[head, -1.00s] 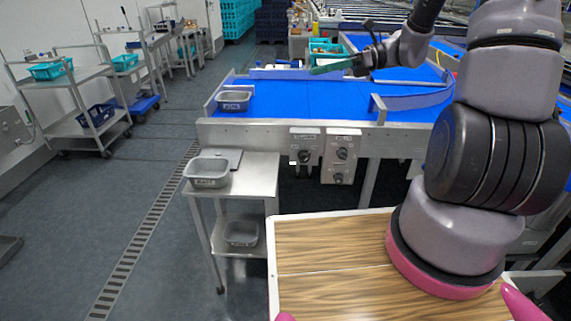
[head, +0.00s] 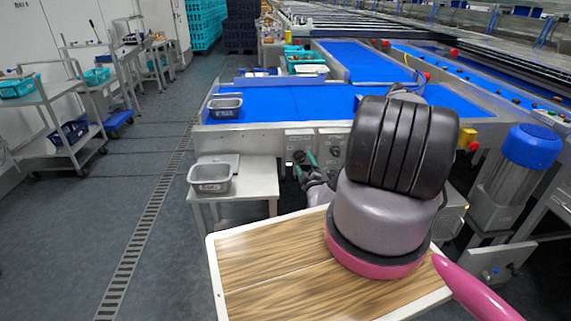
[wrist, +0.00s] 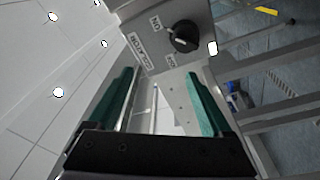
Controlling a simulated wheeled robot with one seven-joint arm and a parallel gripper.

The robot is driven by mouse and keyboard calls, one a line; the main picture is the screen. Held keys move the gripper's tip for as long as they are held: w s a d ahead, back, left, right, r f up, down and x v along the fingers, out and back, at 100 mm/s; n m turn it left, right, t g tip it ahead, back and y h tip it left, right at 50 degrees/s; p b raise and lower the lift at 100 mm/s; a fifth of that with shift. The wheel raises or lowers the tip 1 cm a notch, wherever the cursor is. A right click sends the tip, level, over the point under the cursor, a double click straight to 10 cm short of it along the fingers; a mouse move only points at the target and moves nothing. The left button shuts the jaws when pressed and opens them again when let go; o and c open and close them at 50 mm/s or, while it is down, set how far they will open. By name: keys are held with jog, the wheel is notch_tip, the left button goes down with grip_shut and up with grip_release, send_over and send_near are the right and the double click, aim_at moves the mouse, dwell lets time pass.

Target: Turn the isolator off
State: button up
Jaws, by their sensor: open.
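The isolator is a black rotary knob (wrist: 184,35) on a grey metal box, with an ISOLATOR label and ON and OFF marks beside it in the wrist view. A pale mark shows on the knob's face; I cannot tell for sure which word it points to. In the head view the isolator panel (head: 301,139) is the left one of two under the conveyor's front edge. My gripper (wrist: 161,76) is open and empty, its two green fingers apart and pointing towards the box. The knob is beyond the fingertips, nearer the right finger, and not between them.
A second control panel (head: 333,139) hangs just right of the isolator. A steel side table (head: 250,180) with a grey tub (head: 211,175) stands to the left. The blue conveyor (head: 290,103) is above the panels. Open floor lies further left.

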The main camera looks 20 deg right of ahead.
aim_at(301, 161)
notch_tip(301, 161, down, 4)
jog(key=s+m+g+h, duration=0.1)
jog(key=s+m+h, duration=0.1)
jog(key=x, duration=1)
jog(key=shift+w+a+f, duration=0.3)
jog(key=shift+w, duration=0.05)
grip_shut()
